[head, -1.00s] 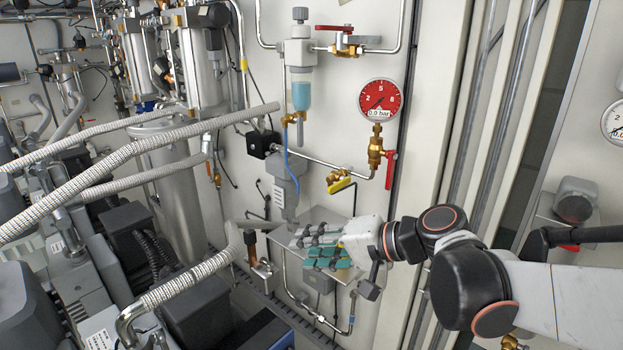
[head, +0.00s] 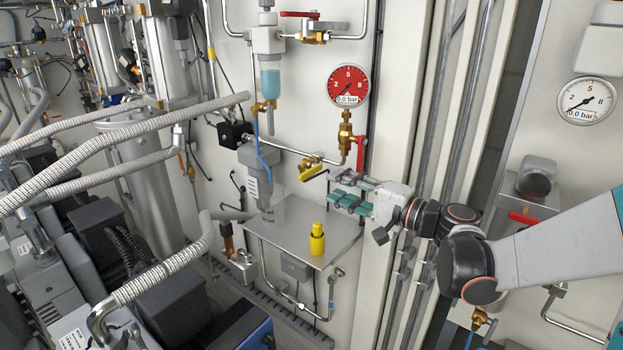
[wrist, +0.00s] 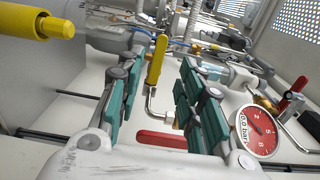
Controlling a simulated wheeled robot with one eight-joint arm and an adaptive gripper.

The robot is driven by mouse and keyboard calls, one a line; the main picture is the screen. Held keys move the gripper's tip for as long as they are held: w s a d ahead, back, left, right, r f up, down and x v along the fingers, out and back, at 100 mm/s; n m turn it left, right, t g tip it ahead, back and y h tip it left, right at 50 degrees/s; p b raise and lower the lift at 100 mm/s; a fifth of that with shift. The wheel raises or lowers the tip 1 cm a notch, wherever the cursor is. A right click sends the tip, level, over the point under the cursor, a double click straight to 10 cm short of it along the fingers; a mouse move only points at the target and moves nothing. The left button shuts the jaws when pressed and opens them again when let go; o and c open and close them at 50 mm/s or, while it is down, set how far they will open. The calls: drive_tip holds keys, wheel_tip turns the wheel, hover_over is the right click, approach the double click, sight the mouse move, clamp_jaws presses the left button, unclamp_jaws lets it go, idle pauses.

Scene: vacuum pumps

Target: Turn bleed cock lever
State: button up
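In the head view a small brass cock with a yellow lever (head: 313,172) sits on the pipe below the red pressure gauge (head: 348,85). A red lever (head: 361,152) hangs beside the brass fitting under the gauge. I cannot tell which lever is the bleed cock's. My gripper (head: 334,189) is just right of and slightly below the yellow lever, its teal-padded fingers apart and empty. In the wrist view my gripper (wrist: 160,78) is open; the yellow lever (wrist: 157,60) shows between its fingertips, with no contact visible. A red lever (wrist: 162,140) lies between the finger bases.
A yellow cylindrical object (head: 317,240) stands on a metal shelf (head: 285,218) below my gripper. Another red-handled valve (head: 312,15) is above the gauge. Corrugated hoses (head: 110,145) and pumps crowd the left. Vertical rails (head: 440,150) run right of the panel.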

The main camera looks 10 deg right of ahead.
sight(308, 176)
drive_tip(key=x, duration=0.8)
drive_tip(key=shift+w+a+b, duration=0.2)
drive_tip(key=shift+b, duration=0.2)
clamp_jaws()
